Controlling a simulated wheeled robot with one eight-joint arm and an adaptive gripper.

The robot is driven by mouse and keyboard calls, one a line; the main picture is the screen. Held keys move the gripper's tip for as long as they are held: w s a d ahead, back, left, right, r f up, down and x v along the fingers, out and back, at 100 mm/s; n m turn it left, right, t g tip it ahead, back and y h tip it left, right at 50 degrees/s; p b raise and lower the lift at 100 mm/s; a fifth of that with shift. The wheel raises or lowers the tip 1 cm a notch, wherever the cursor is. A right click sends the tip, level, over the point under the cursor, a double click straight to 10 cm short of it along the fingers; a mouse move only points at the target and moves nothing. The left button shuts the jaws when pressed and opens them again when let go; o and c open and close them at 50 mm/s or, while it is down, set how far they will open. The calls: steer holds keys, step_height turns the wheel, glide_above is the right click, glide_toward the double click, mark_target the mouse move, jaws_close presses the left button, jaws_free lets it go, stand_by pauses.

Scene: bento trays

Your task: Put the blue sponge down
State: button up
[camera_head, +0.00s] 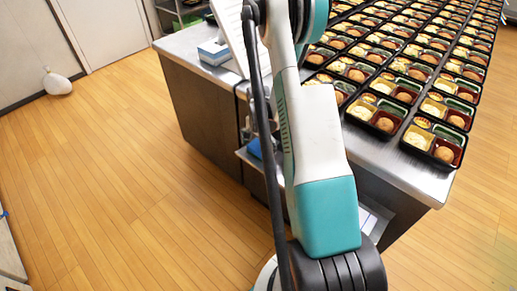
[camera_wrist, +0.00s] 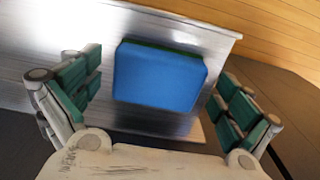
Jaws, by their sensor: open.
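The blue sponge (camera_wrist: 160,76) has a dark green edge along its far side. In the wrist view it appears to lie flat on a shiny metal surface (camera_wrist: 225,55). My gripper (camera_wrist: 158,98) is open, with one green-padded finger left of the sponge and one to its right. Gaps show between both fingers and the sponge.
A metal counter (camera_head: 200,85) carries many black bento trays (camera_head: 432,140) in rows on the right. A blue and white box (camera_head: 213,52) stands at its left end. A white bag (camera_head: 56,83) lies by the wall. The wooden floor at left is clear.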

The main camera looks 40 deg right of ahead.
mark_target(259, 148)
step_height(259, 148, up, 11)
steer(key=p, duration=0.3)
steer(key=shift+f, duration=0.1)
stand_by(0.4)
